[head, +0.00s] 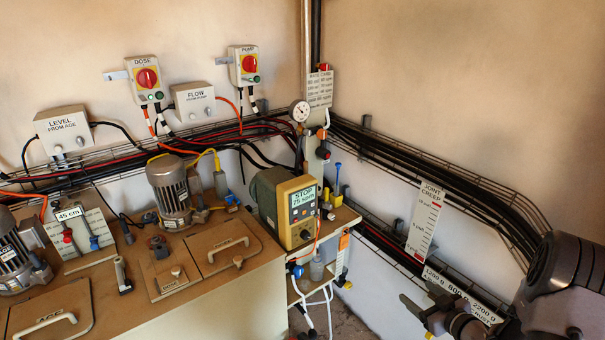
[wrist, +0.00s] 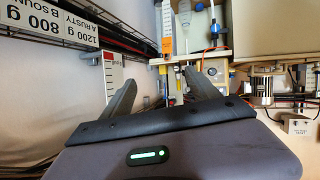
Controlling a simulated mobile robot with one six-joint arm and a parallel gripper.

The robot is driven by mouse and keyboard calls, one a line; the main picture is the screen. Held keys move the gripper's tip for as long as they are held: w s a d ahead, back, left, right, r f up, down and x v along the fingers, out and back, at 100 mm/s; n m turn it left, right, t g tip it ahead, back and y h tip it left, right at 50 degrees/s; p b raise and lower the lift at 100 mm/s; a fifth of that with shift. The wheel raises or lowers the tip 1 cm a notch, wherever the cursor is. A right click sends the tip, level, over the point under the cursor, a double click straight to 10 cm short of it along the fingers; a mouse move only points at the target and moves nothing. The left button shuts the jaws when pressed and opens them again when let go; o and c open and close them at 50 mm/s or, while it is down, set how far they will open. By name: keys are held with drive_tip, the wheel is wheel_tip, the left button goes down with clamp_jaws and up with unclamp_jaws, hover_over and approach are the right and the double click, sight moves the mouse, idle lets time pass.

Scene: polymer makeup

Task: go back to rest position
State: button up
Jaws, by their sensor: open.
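My gripper (head: 420,308) is at the lower right of the head view, in front of the right wall, with my arm coming in from the right edge. In the wrist view my gripper (wrist: 160,78) shows two dark fingers spread apart with nothing between them. The gripper is open and empty. A green light glows on its body. The wrist camera sees the scene turned over.
The bench (head: 240,290) with motors and lidded hatches stands at left, apart from my gripper. The pump with the STOP display (head: 302,203) is at its right end. A cable tray (head: 440,165) and a joint creep sign (head: 425,220) run along the right wall.

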wheel_tip(320, 180, up, 16)
drive_tip(key=s+a+m+g+h+b, duration=0.25)
drive_tip(key=m+h+b, duration=0.2)
drive_tip(key=h, duration=0.25)
drive_tip(key=s+a+r+m+g+y+b, duration=0.1)
drive_tip(key=s+a+m+g+y, duration=0.1)
drive_tip(key=s+a, duration=0.7)
drive_tip(key=s+a+r+m+g+y+b, duration=0.1)
drive_tip(key=s+a+r+m+g+y, duration=0.1)
drive_tip(key=s+a, duration=0.8)
drive_tip(key=s+m+y, duration=0.1)
drive_tip(key=s, duration=0.7)
drive_tip(key=shift+a+b, duration=0.3)
drive_tip(key=shift+b, duration=0.1)
drive_tip(key=shift+s+g, duration=0.1)
drive_tip(key=shift+g, duration=0.15)
